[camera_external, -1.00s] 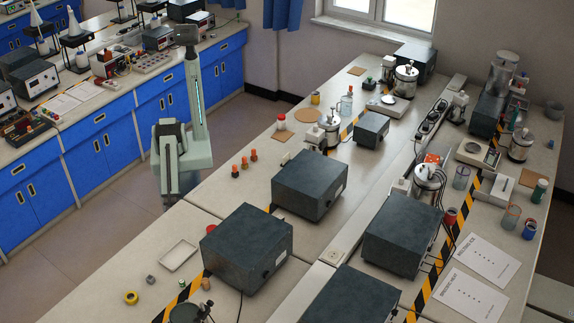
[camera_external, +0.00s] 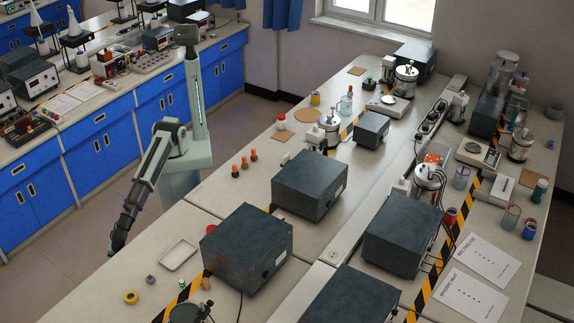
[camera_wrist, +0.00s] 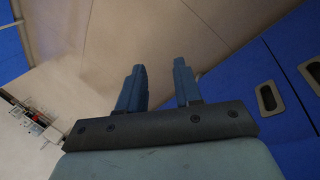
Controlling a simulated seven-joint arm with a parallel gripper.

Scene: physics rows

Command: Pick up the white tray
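The white tray (camera_external: 179,256) is a shallow rectangular dish lying flat on the near bench, left of a dark grey box. My gripper (camera_external: 114,250) hangs at the left edge of that bench, to the left of the tray and apart from it. In the wrist view my gripper (camera_wrist: 160,84) shows two blue fingers standing apart with nothing between them. The tray cannot be made out in the wrist view.
A dark grey box (camera_external: 247,247) stands just right of the tray. A yellow ring (camera_external: 131,298) and a small grey cube (camera_external: 151,280) lie in front of it. Bottles with orange tops (camera_external: 244,163) stand farther back. Blue cabinets (camera_external: 103,143) line the left.

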